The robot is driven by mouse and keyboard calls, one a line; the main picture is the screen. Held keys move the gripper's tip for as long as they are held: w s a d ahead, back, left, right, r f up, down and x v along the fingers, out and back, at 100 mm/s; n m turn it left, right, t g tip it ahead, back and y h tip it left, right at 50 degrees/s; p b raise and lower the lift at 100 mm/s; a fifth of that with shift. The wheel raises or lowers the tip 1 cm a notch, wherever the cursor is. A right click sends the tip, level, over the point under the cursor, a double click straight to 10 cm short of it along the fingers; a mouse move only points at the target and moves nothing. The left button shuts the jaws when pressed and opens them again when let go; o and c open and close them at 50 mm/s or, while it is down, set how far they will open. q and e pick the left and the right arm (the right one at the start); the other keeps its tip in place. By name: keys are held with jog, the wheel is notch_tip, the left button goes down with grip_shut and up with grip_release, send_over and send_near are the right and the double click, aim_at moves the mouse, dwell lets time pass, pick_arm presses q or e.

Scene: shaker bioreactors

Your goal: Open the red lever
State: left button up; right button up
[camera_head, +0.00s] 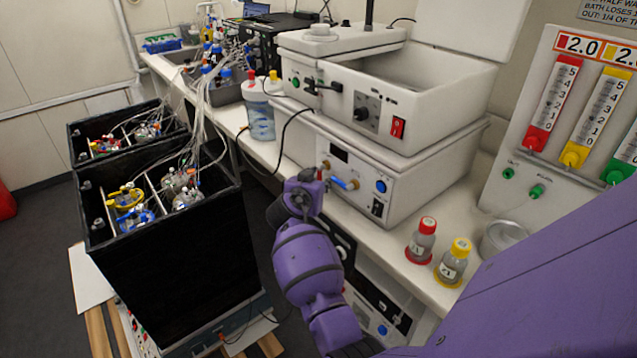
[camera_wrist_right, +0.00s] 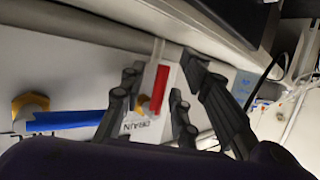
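In the right wrist view the red lever (camera_wrist_right: 160,88) stands between the spread fingers of my right gripper (camera_wrist_right: 160,98), with a gap on each side. The fingers are open. The lever sits on a brass-coloured valve on a pale panel, and its lower part is partly hidden. A blue lever (camera_wrist_right: 66,121) on another brass valve lies to the left. In the head view my right gripper (camera_head: 314,180) is at the front of the white bath unit, beside the blue lever (camera_head: 345,183). The red lever is largely hidden there. My left gripper is out of view.
The white bath unit (camera_head: 405,185) carries another white unit with a red switch (camera_head: 397,128). A red-capped bottle (camera_head: 421,243) and a yellow-capped bottle (camera_head: 453,262) stand on the bench at right. Black boxes (camera_head: 170,265) with vessels and tubing stand left of my arm.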

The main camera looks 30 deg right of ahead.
jog(key=v, duration=1.2)
jog(key=shift+r, duration=0.1)
